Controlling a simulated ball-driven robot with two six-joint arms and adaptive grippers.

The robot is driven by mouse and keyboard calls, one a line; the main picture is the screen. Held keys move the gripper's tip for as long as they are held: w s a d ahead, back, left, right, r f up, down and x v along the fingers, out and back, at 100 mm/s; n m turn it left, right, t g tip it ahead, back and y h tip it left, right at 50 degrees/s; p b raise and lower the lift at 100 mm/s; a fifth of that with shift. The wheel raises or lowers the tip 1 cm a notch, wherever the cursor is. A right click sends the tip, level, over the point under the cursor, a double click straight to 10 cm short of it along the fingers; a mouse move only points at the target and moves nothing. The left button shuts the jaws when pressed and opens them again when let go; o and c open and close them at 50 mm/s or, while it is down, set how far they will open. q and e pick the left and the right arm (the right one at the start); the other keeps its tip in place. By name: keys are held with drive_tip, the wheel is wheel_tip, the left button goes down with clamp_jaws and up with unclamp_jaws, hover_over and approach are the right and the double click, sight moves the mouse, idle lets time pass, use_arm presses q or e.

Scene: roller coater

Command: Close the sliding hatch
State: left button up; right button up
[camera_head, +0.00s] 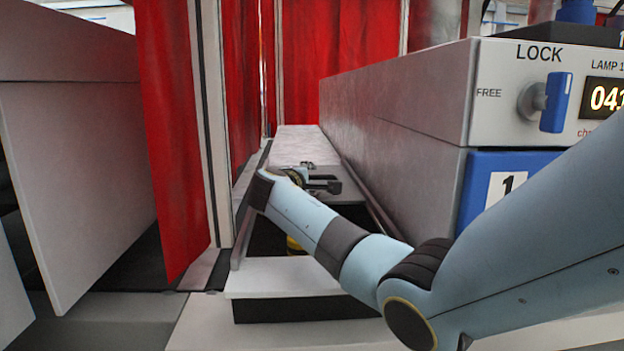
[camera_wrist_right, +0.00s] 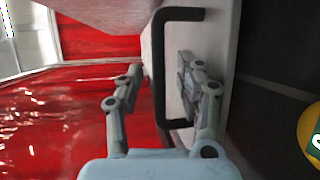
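The sliding hatch (camera_head: 296,142) is a pale grey panel at the far end of a low channel in the head view. The near part of the channel is an open dark gap (camera_head: 268,238). In the right wrist view the hatch surface (camera_wrist_right: 222,30) carries a black bar handle (camera_wrist_right: 159,70). My right gripper (camera_wrist_right: 160,76) is open, with one finger on each side of the handle's bar. I cannot tell whether either finger touches it. In the head view my right gripper (camera_head: 328,184) is small and partly hidden by its own arm. My left gripper is not in view.
A yellow object (camera_head: 293,244) sits in the gap under my right forearm. A long grey housing with a blue LOCK knob (camera_head: 556,102) bounds the channel on the right. Red curtains (camera_head: 170,130) hang on the left and behind. A white ledge (camera_head: 280,277) closes the near end.

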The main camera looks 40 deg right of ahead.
drive_tip(key=shift+w+d+f, duration=0.15)
drive_tip(key=shift+w+d, duration=0.15)
drive_tip(key=shift+d, duration=0.35)
clamp_jaws()
